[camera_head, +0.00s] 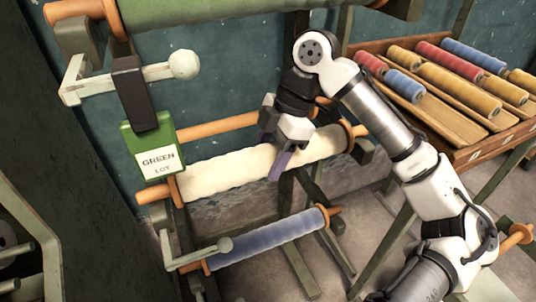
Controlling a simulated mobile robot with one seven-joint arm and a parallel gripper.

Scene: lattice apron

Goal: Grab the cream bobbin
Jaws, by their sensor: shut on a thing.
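The cream bobbin (222,172) is a long roll of pale thread with orange wooden ends, lying tilted across the dark green rack in the head view. Its left end is near the green tag and its right end rises toward my arm. My gripper (279,160) comes down from above onto the right half of the roll. Its fingers straddle the cream bobbin and are shut on it. The far finger is partly hidden, and the body of my gripper covers part of the roll.
A green roll (230,8) lies above, with a crank and white knob (184,64) at left. A green lot tag (153,150) hangs beside the cream roll. A blue bobbin (265,239) lies below. A wooden tray (445,117) of several coloured spools stands at right.

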